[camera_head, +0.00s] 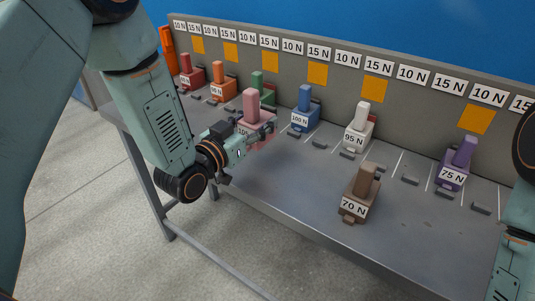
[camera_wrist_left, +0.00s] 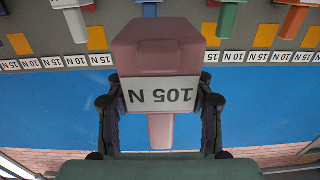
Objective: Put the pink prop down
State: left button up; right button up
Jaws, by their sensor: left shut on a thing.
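The pink prop (camera_head: 251,105) is a block with an upright post and a white label reading 105 N. It is upright at the table's left part, in front of the green prop. My left gripper (camera_head: 262,131) is shut on its lower block. In the left wrist view, which is upside down, the pink prop (camera_wrist_left: 158,62) sits between both fingers (camera_wrist_left: 160,112), one on each side of the label. In the head view the gripper hides its base, so I cannot tell whether it touches the table. My right gripper is out of view.
On the grey table (camera_head: 290,205) stand red (camera_head: 192,75), orange (camera_head: 220,85), green (camera_head: 257,83), blue (camera_head: 305,112), white (camera_head: 358,130), brown (camera_head: 360,195) and purple (camera_head: 458,165) props. A grey panel (camera_head: 340,85) with force labels and orange squares runs behind. The front left tabletop is bare.

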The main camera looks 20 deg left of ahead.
pick_arm(q)
jog(key=shift+w+a+f, duration=0.1)
jog(key=shift+f, duration=0.85)
jog(key=shift+a+f, duration=0.2)
jog(key=shift+f, duration=0.35)
jog(key=f, duration=0.1)
jog(key=f+b, duration=0.1)
jog(key=shift+s+d+f, duration=0.2)
jog(key=shift+f, duration=0.2)
jog(key=shift+w+f+b, duration=0.1)
jog(key=shift+f+b, duration=0.25)
jog(key=shift+w, duration=0.1)
jog(key=shift+a, duration=0.1)
jog(key=shift+s, duration=0.2)
